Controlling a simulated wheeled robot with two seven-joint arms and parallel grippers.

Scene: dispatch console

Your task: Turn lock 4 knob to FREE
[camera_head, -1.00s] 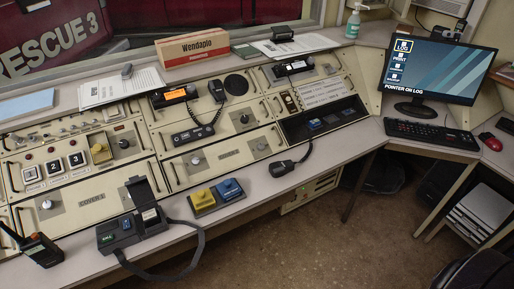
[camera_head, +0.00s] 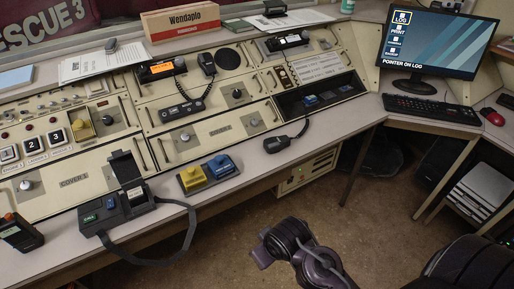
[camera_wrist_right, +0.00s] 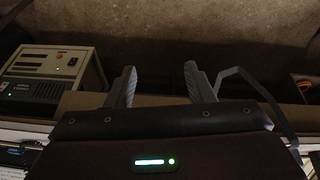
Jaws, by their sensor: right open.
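The console's sloped panels carry several round knobs: a silver one by the COVER 1 text (camera_head: 26,185), one on the middle lower panel (camera_head: 185,137), one to its right (camera_head: 255,122) and a black one above (camera_head: 237,93). Another black knob (camera_head: 107,120) is beside a yellow block. Their lock labels are too small to read, so I cannot tell which is lock 4 or where it points. My right gripper (camera_head: 262,252) is over the floor in front of the console, apart from it. Its two fingers are spread and empty in the right wrist view (camera_wrist_right: 161,85). My left gripper is out of view.
A radio (camera_head: 20,232) stands at left. A monitor (camera_head: 438,45) and keyboard (camera_head: 432,108) are at right. The floor in front is open.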

